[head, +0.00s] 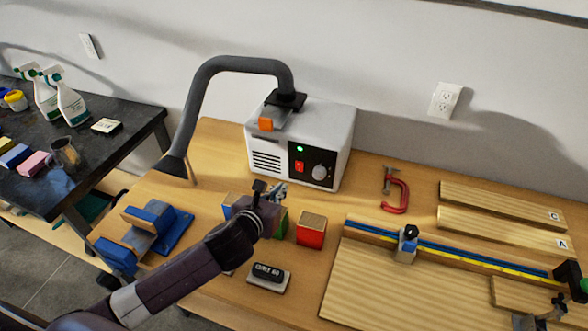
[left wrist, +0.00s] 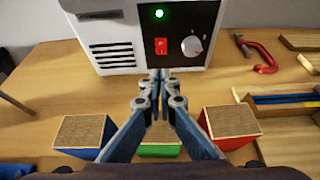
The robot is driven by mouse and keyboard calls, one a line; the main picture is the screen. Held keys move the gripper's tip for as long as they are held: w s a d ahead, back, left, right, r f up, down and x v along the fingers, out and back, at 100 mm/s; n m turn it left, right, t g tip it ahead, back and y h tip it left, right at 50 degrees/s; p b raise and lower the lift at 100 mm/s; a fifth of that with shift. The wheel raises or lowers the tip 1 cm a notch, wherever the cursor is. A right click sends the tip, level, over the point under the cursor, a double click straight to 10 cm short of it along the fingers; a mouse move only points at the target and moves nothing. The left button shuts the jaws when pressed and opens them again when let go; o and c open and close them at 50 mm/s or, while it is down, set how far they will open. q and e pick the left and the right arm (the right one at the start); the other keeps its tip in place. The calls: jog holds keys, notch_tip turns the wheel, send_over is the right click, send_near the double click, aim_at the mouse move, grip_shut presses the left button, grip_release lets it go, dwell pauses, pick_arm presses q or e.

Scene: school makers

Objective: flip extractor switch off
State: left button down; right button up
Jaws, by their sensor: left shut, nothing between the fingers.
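The extractor (head: 324,127) is a white box with a grey hose on the workbench against the wall. Its black front panel carries a red switch (head: 299,167), a lit green light (head: 299,149) and a grey knob (head: 320,172). In the left wrist view the red switch (left wrist: 162,46) is straight ahead, just beyond the fingertips. My left gripper (head: 280,190) is shut and empty, in front of and below the panel; its closed fingers (left wrist: 159,78) point at the switch, apparently short of it.
Sanding blocks, including a red one (head: 311,230), stand below my left gripper. A red clamp (head: 396,192) lies right of the extractor. A wooden board with a blue and yellow fence (head: 450,250) fills the right. A blue vise (head: 165,228) stands left.

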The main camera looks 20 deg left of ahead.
pick_arm(q)
send_near(298, 165)
notch_tip(298, 165, down, 3)
jog(key=w, duration=0.1)
jog(key=w+p, duration=0.1)
jog(key=w, duration=0.2)
jog(key=shift+w, duration=0.9)
pick_arm(e)
jog(key=shift+w+a+r, duration=0.1)
jog(key=shift+w+r, duration=0.25)
jog(key=shift+r, duration=0.45)
pick_arm(q)
jog(key=shift+p, duration=0.3)
jog(key=shift+w+r+p, duration=0.45)
jog(key=shift+p, duration=0.3)
jog(key=shift+s+d+f+b, duration=0.1)
jog(key=shift+f+b, duration=0.25)
jog(key=shift+r+p, duration=0.9)
jog(key=shift+p, duration=0.2)
pick_arm(e)
notch_tip(298, 165, up, 3)
jog(key=shift+r, duration=0.1)
